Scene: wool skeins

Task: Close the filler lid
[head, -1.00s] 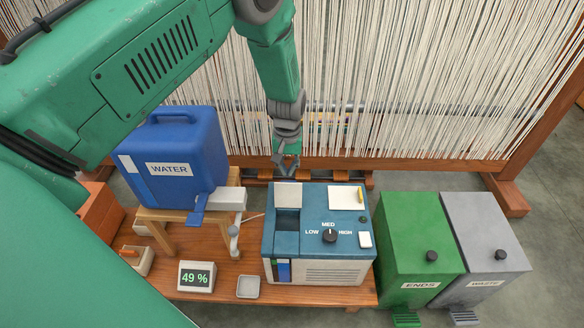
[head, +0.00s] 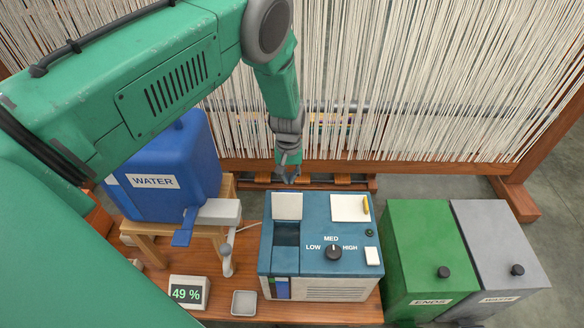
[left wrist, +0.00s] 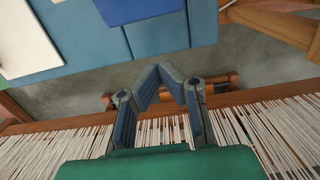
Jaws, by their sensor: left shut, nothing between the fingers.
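The blue humidifier box (head: 317,232) stands on the wooden table, with a LOW-MED-HIGH dial on top. Its filler lid (head: 287,206) is a pale flap standing open at the back edge of the dark filler opening (head: 286,234). My left gripper (head: 289,178) is just behind the lid, on the loom side, shut and empty. In the left wrist view its fingers (left wrist: 160,70) come together below the box's edge. My right gripper is not in view.
A blue water container (head: 172,170) on a wooden stand is left of the box, under my arm. A 49 % display (head: 187,293) and a small tray (head: 244,303) are in front. Green (head: 430,245) and grey bins stand right. Loom threads (head: 420,80) fill the back.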

